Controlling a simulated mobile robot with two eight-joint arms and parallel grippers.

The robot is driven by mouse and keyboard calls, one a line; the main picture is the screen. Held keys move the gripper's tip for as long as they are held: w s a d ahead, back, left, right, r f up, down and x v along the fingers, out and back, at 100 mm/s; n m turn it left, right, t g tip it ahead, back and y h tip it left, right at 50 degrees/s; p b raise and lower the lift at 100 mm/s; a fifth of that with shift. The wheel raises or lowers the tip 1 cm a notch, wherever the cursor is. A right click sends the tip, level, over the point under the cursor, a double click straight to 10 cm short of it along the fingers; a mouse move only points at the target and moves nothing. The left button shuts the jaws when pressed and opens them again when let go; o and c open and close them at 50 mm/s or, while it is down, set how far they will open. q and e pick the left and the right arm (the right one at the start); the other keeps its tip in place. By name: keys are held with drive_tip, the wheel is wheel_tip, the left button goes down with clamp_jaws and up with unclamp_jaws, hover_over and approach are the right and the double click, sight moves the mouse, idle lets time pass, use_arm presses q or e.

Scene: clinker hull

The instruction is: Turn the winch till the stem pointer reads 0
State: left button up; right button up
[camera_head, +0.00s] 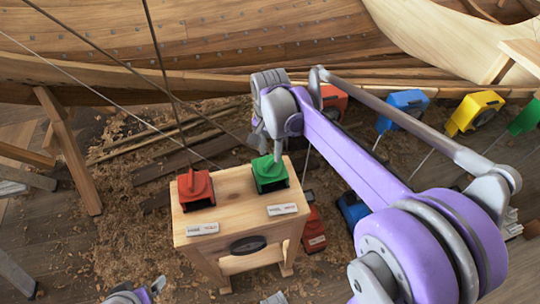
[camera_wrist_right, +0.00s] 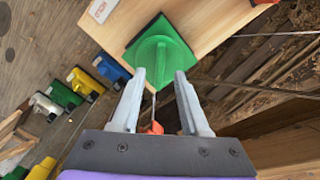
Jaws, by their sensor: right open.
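A green winch (camera_head: 269,174) and a red winch (camera_head: 195,188) stand on a light wooden bench (camera_head: 235,210), each with a small white label in front. My right gripper (camera_head: 267,150) is just above and behind the green winch in the head view. In the right wrist view the green winch, with its raised ridge (camera_wrist_right: 160,55), lies just beyond the two open fingertips (camera_wrist_right: 160,76). I see nothing between the fingers that they grip; touch cannot be told. Which winch is meant, and the stem pointer, I cannot make out.
A planked wooden hull (camera_head: 200,40) spans the back. Lines (camera_head: 157,45) run down past the bench. Blue (camera_head: 403,102) and yellow (camera_head: 475,112) winch-like blocks stand at the right. Shavings and loose planks cover the floor. A timber prop (camera_head: 68,150) stands at the left.

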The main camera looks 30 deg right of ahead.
wheel_tip(320, 180, up, 8)
drive_tip(key=shift+f, duration=0.2)
